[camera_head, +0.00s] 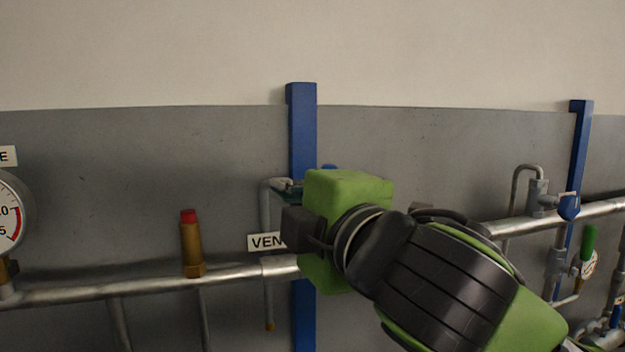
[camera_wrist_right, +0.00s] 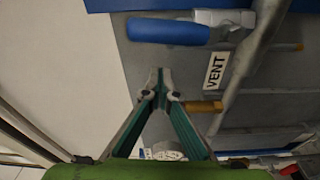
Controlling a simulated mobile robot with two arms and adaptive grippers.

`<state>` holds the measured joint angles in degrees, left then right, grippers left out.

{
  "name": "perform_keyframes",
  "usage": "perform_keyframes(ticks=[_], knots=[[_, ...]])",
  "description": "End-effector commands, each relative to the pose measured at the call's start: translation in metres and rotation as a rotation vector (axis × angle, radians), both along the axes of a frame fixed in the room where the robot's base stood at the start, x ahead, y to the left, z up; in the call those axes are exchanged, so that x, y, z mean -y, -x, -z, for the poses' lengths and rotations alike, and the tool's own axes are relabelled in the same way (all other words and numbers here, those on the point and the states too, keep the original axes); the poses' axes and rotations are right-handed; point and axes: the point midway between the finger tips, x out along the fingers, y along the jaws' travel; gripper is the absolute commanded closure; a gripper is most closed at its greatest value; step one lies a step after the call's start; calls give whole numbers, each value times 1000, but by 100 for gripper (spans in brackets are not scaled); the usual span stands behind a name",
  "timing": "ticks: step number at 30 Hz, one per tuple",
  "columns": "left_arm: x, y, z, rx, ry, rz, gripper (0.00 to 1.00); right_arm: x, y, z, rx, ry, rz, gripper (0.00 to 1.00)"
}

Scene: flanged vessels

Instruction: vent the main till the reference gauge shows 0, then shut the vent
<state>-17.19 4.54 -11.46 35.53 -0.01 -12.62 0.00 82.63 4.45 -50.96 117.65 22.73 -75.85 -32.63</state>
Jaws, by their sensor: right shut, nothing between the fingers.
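My right gripper (camera_head: 289,188) is in front of the vent on the main pipe (camera_head: 90,291), its fingers mostly hidden by its own body. In the right wrist view its teal fingers (camera_wrist_right: 160,78) are shut at the tips and empty. The vent's blue lever (camera_wrist_right: 168,31) lies beyond the fingertips, apart from them in the picture, near the VENT label (camera_wrist_right: 216,70). In the head view the label (camera_head: 265,242) is partly covered and only a bit of blue shows above my gripper. A gauge (camera_head: 10,215) is cut off at the left edge; its reading cannot be told.
A brass fitting with a red cap (camera_head: 191,245) stands on the pipe left of the vent. Blue posts (camera_head: 302,120) stand against the grey wall. At the right are another blue-handled valve (camera_head: 569,207) and a green handle (camera_head: 588,243). The wall above is clear.

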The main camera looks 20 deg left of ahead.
Motion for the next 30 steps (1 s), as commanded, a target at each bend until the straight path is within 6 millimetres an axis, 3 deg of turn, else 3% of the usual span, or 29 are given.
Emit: perform_keyframes(ticks=[1, 3, 9, 23, 30], knots=[[0, 0, -8, 0, 0, 0, 67, 13, -5, -3, 0, -2, 7, 100], [-1, 0, -12, 0, -1, 0, 67, 22, -8, -1, 0, -2, 6, 100], [0, 0, -17, 0, 0, 0, 67, 34, -12, 2, 1, -3, 3, 100], [1, -1, -16, 1, 1, 0, 67, 36, -13, 3, -1, -7, 3, 100], [1, -1, -12, 2, 1, 0, 67, 40, -25, 4, -42, -63, 4, 100]])
